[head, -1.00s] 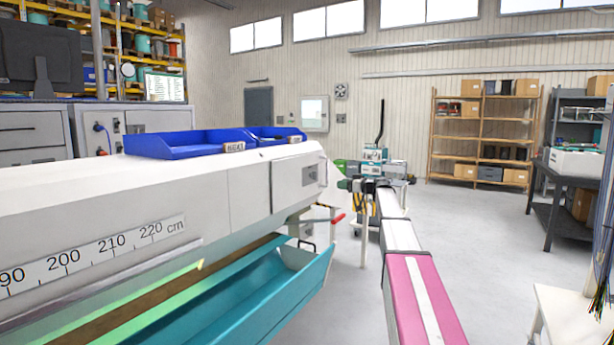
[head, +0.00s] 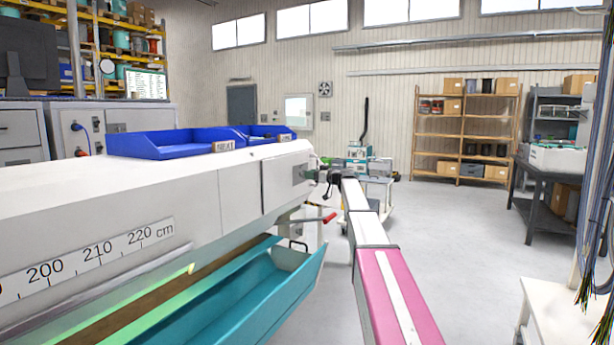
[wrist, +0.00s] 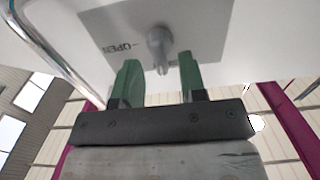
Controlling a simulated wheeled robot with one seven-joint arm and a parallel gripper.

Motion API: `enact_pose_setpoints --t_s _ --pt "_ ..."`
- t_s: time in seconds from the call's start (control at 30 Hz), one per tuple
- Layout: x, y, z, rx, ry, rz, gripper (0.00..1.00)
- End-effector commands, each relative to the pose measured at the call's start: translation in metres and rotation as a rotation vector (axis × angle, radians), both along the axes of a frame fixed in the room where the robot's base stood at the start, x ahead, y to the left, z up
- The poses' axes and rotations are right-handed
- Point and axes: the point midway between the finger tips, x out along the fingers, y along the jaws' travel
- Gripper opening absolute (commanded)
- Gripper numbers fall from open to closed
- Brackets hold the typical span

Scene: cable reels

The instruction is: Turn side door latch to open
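The side door latch (wrist: 160,46) shows in the wrist view as a grey knob with a short stem. It sits on a grey plate (wrist: 208,28) marked "OPEN" with a dash, on the white machine's end. My gripper (wrist: 160,75) has two green fingers set apart on either side below the latch. It is open, and nothing is between the fingers except the latch's lower tip near their ends. In the head view my gripper (head: 318,175) is small and close to the machine's end; contact cannot be told there.
The long white machine (head: 215,190) carries blue bins (head: 170,145) on top and a teal tray (head: 240,300) below. A red-tipped lever (head: 329,218) sticks out under its end. A curved metal bar (wrist: 50,45) passes left of the gripper.

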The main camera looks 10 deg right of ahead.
Motion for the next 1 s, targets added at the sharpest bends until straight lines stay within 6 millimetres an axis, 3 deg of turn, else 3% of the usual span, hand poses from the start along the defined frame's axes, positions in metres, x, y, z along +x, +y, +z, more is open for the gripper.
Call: enact_pose_setpoints --t_s 0.2,0.47,0.57,1.0 --pt "0.013 0.018 0.0 0.0 0.0 0.0 0.38" --pt "0.014 0.019 0.0 0.0 0.0 -0.001 0.38" --pt "0.013 0.019 0.0 0.0 0.0 -0.001 0.07" --pt "0.014 0.019 0.0 0.037 0.051 0.0 0.07"
